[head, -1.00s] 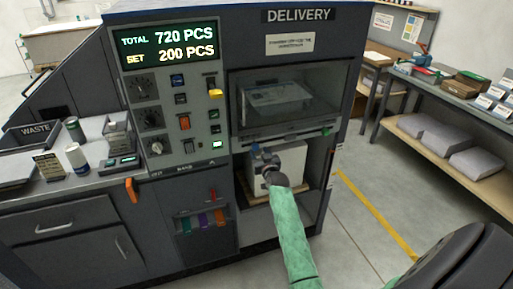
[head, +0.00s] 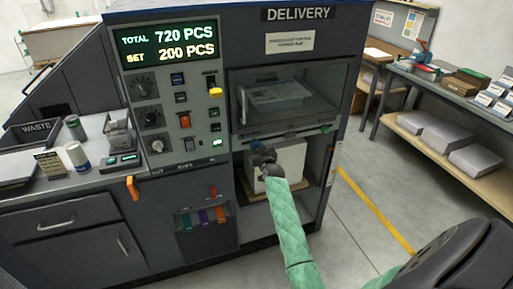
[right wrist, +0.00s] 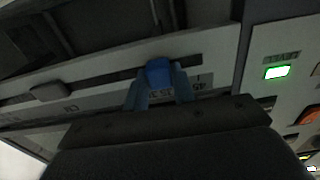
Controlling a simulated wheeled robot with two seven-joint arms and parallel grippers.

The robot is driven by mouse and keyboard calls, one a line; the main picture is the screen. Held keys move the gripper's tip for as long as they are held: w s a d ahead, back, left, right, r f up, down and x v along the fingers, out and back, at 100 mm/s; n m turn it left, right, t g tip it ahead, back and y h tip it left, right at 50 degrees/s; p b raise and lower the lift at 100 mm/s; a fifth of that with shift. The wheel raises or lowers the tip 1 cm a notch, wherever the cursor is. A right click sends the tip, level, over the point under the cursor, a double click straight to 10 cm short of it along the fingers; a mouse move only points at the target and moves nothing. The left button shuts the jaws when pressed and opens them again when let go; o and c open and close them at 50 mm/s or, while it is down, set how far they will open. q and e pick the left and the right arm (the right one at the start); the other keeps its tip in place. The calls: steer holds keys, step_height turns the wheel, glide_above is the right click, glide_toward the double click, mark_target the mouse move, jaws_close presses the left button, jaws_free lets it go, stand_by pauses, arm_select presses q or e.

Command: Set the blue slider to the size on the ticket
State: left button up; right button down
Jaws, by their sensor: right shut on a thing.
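My right gripper (head: 262,157) reaches the front rail below the delivery window in the head view. In the right wrist view its two fingers (right wrist: 158,92) are shut on the blue slider (right wrist: 159,72), which sits on a dark slot in a pale rail. My left gripper is not in view.
A white stack (head: 289,160) stands in the bay behind my gripper. The control panel (head: 170,95) reads TOTAL 720 PCS, SET 200 PCS. A counter with small items is left; a shelf table stands right.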

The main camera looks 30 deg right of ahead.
steer(key=shift+d, duration=0.2)
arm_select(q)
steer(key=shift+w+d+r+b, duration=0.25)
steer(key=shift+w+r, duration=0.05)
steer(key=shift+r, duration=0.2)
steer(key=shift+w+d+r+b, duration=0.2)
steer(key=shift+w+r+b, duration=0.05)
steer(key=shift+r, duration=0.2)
arm_select(e)
steer(key=shift+s+d+r, duration=0.1)
steer(key=shift+s+d, duration=0.1)
steer(key=shift+d, duration=0.4)
steer(key=shift+s+d, duration=0.15)
steer(key=shift+d, duration=0.4)
steer(key=c, duration=1.6)
jaws_free()
steer(key=o, duration=0.4)
steer(key=shift+d, duration=0.2)
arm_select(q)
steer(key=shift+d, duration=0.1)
arm_select(e)
steer(key=shift+o, duration=0.2)
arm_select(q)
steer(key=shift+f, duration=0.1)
arm_select(e)
steer(key=shift+s+a, duration=0.1)
steer(key=shift+a, duration=0.05)
